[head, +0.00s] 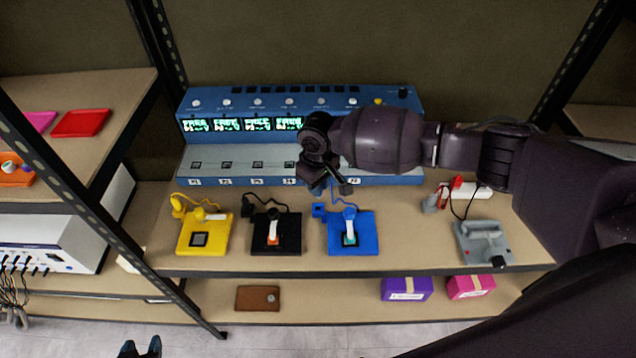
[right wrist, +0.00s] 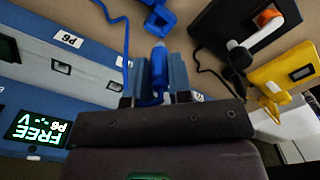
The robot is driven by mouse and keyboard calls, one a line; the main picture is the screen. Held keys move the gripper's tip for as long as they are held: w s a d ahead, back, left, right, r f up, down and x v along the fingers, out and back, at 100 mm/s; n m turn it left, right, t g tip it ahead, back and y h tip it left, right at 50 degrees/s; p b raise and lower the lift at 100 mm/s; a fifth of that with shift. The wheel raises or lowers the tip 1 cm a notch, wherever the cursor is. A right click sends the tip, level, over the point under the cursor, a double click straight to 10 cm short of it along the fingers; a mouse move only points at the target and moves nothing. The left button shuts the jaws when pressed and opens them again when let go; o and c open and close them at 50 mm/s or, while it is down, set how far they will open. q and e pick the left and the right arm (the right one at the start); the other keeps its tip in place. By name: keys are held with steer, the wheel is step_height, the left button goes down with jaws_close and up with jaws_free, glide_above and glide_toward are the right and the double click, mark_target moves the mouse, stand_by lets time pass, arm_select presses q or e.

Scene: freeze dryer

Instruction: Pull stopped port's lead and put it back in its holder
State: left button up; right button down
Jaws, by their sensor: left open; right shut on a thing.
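My right gripper (head: 332,187) is over the front edge of the blue multi-port unit (head: 232,165), shut on a blue lead plug (right wrist: 159,72). The plug is upright between its fingers in the right wrist view, with a blue cord beside it. The visible displays (head: 242,124) read FREE, and the P6 one (right wrist: 38,128) reads FREE in the wrist view. The right arm hides the other displays and ports. My left gripper (head: 140,347) is open and empty at the bottom left, low.
A yellow base (head: 188,238), a black base (head: 262,245) and a grey base (head: 482,252) stand along the shelf, each with a lead. A white power strip (head: 470,189) lies behind the grey one. A brown wallet and purple and pink boxes lie on the lower shelf.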

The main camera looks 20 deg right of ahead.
steer(key=shift+f+b, duration=1.15)
steer(key=shift+f, duration=0.35)
steer(key=shift+f+b, duration=0.7)
steer(key=shift+f, duration=0.05)
steer(key=shift+f+b, duration=0.55)
steer(key=shift+b, duration=0.05)
steer(key=shift+r+p, duration=0.65)
steer(key=shift+r, duration=0.25)
steer(key=shift+f, duration=0.1)
steer(key=shift+p, duration=0.3)
